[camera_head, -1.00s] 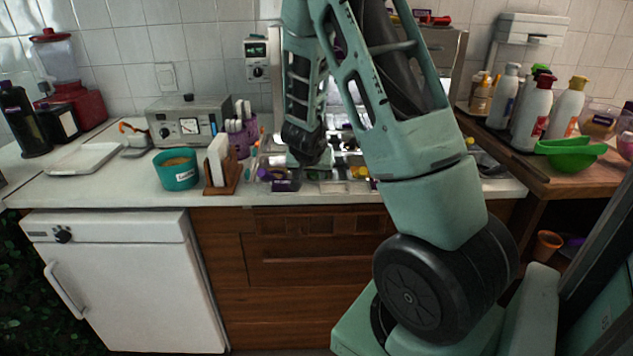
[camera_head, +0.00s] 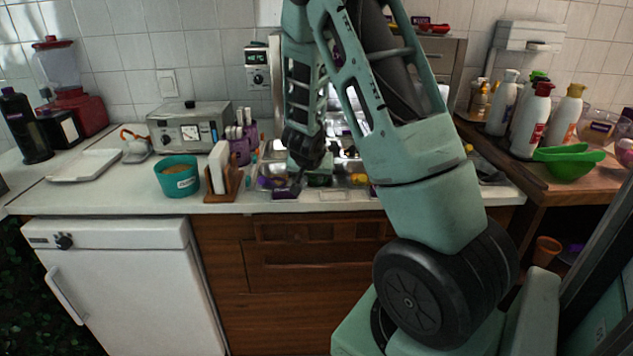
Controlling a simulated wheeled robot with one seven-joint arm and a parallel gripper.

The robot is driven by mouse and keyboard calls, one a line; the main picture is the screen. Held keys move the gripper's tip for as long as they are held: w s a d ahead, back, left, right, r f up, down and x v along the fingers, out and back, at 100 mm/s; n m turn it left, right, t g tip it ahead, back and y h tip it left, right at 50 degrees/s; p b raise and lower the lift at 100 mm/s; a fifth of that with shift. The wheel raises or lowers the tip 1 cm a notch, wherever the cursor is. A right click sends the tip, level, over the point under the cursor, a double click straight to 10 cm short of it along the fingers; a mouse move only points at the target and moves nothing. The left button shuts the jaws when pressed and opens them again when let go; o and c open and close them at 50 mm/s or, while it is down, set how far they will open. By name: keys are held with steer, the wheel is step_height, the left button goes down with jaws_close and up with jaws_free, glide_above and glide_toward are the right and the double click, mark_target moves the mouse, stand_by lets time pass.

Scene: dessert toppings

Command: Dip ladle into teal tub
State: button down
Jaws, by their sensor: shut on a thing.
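The teal tub (camera_head: 177,184) stands open near the front edge of the counter, left of centre, with a white label and an orange-brown filling. My gripper (camera_head: 296,181) points down over the cluttered part of the counter, well to the right of the tub and apart from it. Its dark fingers are small and partly lost against the items behind. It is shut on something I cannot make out. I cannot identify the ladle for sure; an orange-handled item (camera_head: 133,139) lies behind the tub to the left.
A wooden holder with white cards (camera_head: 222,175) and a purple cup (camera_head: 240,150) stand between tub and gripper. A metal appliance (camera_head: 187,128) is behind the tub. A white tray (camera_head: 84,166) lies left. Bottles and a green bowl (camera_head: 568,164) are on the right table.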

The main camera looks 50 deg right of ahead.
step_height(320, 180, up, 12)
steer(key=p, duration=1.1)
steer(key=shift+f, duration=0.2)
stand_by(0.9)
